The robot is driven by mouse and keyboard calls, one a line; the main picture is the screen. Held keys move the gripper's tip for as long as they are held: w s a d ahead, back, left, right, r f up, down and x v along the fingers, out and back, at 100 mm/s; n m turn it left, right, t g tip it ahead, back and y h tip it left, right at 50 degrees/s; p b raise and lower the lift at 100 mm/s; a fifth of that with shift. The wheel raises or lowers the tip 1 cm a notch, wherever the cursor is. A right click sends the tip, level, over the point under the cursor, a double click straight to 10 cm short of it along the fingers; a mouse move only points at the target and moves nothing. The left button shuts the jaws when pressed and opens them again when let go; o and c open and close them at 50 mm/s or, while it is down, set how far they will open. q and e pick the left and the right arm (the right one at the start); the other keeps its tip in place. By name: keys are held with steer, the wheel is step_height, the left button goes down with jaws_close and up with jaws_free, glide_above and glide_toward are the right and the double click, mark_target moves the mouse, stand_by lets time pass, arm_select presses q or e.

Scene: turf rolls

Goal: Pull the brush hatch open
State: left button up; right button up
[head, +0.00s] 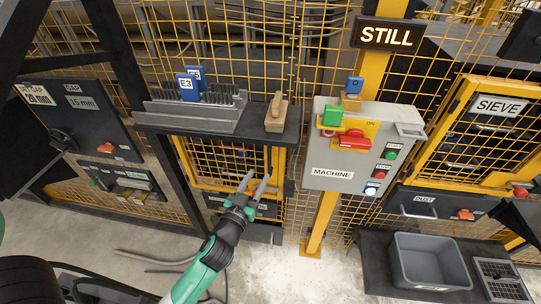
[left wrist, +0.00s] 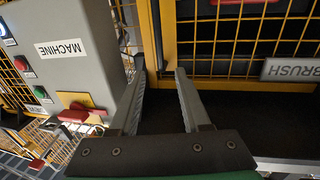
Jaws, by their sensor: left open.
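The brush hatch (head: 215,160) is a yellow-framed mesh door below the dark shelf in the head view, and it looks closed. Its BRUSH plate (left wrist: 291,69) shows at the right in the left wrist view. My left gripper (head: 257,179) is open and empty in front of the hatch's right part, hiding some of it. In the left wrist view its two fingers (left wrist: 160,69) point towards the hatch's yellow frame (left wrist: 150,35). A narrow upright bar stands just beyond the gap; I cannot tell whether the fingers straddle it. My right gripper is not in view.
The grey MACHINE box (head: 345,175) stands close on the right of the left gripper. The shelf (head: 180,125) above the hatch holds a brush rack and a wooden block (head: 277,112). A grey bin (head: 430,262) sits at lower right. Cables lie on the floor.

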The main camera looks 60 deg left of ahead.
mark_target(269, 157)
arm_select(q)
steer(key=x, duration=1)
steer(key=shift+w+a+r, duration=0.1)
steer(key=shift+w+a, duration=0.1)
steer(key=shift+a, duration=0.1)
jaws_close()
stand_by(0.8)
